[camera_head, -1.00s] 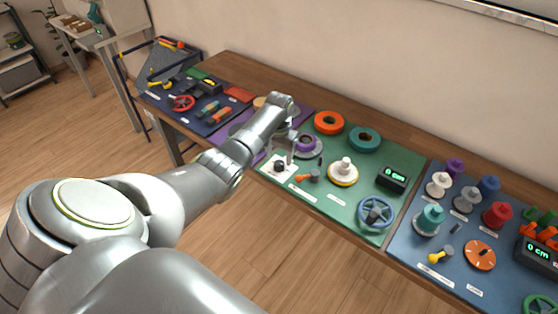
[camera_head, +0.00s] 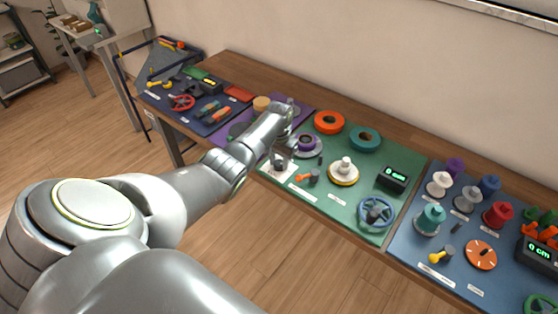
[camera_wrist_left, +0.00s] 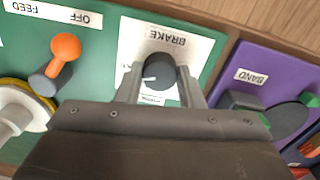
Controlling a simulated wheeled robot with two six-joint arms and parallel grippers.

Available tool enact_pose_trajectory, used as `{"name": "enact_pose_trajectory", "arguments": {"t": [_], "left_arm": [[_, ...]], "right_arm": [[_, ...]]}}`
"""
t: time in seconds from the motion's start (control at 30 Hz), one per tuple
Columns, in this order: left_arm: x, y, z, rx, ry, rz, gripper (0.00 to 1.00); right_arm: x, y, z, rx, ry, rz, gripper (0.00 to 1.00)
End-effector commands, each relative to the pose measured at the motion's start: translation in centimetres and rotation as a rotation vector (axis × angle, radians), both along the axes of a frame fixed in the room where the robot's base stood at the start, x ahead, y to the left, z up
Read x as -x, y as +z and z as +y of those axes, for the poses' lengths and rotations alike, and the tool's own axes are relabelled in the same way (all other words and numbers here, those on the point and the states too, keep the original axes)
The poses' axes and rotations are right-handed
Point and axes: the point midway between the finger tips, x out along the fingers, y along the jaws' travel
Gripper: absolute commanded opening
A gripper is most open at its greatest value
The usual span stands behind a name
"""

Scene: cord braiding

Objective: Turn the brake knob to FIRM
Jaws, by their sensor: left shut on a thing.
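The brake knob (camera_wrist_left: 160,70) is dark and round, with a white pointer line. It sits on a white plate (camera_wrist_left: 187,48) labelled BRAKE, which appears upside down in the left wrist view. The pointer is toward the left and slightly down in that view; the small marking below the knob is partly hidden and too small to read. My left gripper (camera_wrist_left: 160,85) is shut on the knob, one finger on each side. In the head view, my left gripper (camera_head: 281,158) is over the white plate (camera_head: 268,172) and mostly covers the knob.
An orange-handled FEED lever (camera_wrist_left: 64,50) stands beside the plate, with a white and yellow spool (camera_head: 343,172) beyond it. A purple BAND panel (camera_wrist_left: 255,60) adjoins the green panel (camera_head: 310,186).

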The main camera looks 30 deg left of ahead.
Motion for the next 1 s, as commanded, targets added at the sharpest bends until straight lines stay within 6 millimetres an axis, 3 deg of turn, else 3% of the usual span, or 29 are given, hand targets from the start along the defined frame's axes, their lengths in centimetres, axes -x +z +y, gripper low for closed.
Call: {"name": "enact_pose_trajectory", "arguments": {"t": [0.47,1.0], "left_arm": [[0.0,0.2,0.0,0.001,0.119,0.002,0.11],[0.0,0.2,-0.1,0.001,0.603,0.002,0.11]], "right_arm": [[0.0,0.9,0.0,0.0,0.0,0.0,0.36],[0.0,3.0,0.0,0.0,0.0,0.0,0.36]]}}
